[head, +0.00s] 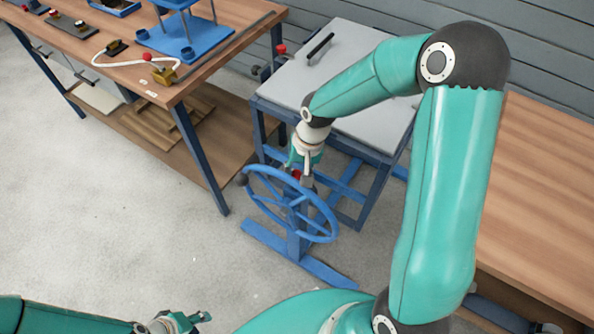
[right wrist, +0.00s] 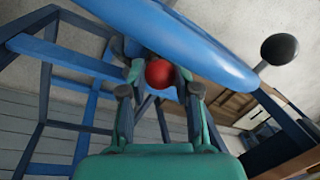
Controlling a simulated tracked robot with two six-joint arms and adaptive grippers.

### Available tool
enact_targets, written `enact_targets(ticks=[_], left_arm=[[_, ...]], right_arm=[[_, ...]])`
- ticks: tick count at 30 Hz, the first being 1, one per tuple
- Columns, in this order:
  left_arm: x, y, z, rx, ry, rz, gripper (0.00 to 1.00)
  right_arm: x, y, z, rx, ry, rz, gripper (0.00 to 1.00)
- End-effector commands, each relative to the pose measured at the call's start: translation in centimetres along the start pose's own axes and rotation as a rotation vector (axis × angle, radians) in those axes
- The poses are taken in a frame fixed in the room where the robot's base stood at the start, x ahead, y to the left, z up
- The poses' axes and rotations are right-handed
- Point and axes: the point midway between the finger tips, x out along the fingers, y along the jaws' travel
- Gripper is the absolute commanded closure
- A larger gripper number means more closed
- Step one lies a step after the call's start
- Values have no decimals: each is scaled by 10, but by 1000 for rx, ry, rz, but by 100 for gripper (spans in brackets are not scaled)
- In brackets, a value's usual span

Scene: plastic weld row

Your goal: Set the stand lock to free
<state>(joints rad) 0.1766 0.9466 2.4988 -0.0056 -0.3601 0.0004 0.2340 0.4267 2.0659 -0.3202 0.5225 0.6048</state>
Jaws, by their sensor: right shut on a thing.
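A blue stand with a large handwheel (head: 330,222) stands on the floor in the middle of the head view. A small red ball knob (head: 296,174) shows behind the upper part of the wheel; I take it to be the stand lock. In the right wrist view the red knob (right wrist: 159,73) sits between my fingers, close under the blue wheel rim (right wrist: 190,35). My right gripper (head: 303,177) reaches down behind the wheel and is shut on the knob. The knob's lever is mostly hidden. My left gripper (head: 190,322) is low in the head view, away from the stand; its opening is unclear.
A grey-topped table (head: 310,85) with a blue frame stands just behind the wheel. A wooden bench (head: 90,45) with parts is at upper left, another (head: 540,190) at right. The wheel's dark handle (right wrist: 279,49) sticks out near my right gripper. Floor at left is clear.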

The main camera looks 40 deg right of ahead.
Motion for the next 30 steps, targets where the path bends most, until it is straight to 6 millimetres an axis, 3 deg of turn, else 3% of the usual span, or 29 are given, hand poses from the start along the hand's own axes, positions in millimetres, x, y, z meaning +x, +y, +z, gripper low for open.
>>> enact_targets(ticks=[4, 12, 13, 17, 30], left_arm=[[-8, 3, 0, 0, 0, 0, 60], [-8, 3, 0, 0, 0, 0, 60], [-8, 3, 0, 0, 0, 0, 60], [-8, 3, 0, 0, 0, 0, 60], [-8, 3, 0, 0, 0, 0, 60]], right_arm=[[-20, -5, -1, 0, 3, -2, 100], [-22, -5, -1, 0, 5, -3, 100], [-22, -5, -1, 0, 5, -3, 66], [-22, -5, -1, 0, 5, -3, 44], [-28, -4, -1, 0, 3, -1, 43]])
